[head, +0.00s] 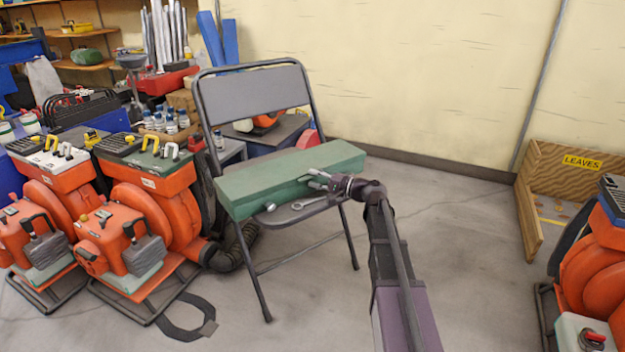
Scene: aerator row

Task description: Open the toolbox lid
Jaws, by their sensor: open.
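The toolbox (255,188) is a long green box lying across the seat of a grey folding chair (255,92). Its lid looks shut. My gripper (312,182) is at the front side of the toolbox, right of its middle, with its fingers pointing left toward the box. The fingers look open and hold nothing that I can see. Whether they touch the toolbox I cannot tell. My arm comes in from the lower right and hides a small part of the box's front.
Orange machines (150,215) crowd the left, with a dark hose near the chair. Another orange machine (597,262) and a wooden LEAVES bin (575,180) stand at right. Floor right of the chair is clear.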

